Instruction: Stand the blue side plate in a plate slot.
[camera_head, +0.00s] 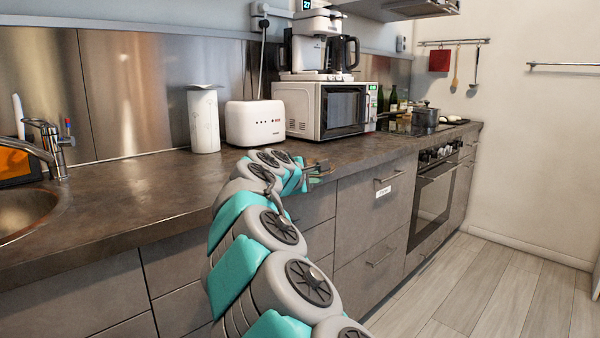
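My arm reaches up from the bottom of the view to the edge of the grey counter (130,212). My gripper (321,170) is at the counter's front edge, in front of the microwave. It is small and partly hidden by my wrist, so I cannot tell whether it is open or shut. I see no plate in it. No blue side plate and no plate slots show in this view.
A white toaster (254,124), a white canister (203,121) and a microwave (327,110) with a coffee maker (319,50) on top stand along the counter's back. A sink (27,211) is at left; a pot (425,116) is on the hob. Floor (500,290) at right is clear.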

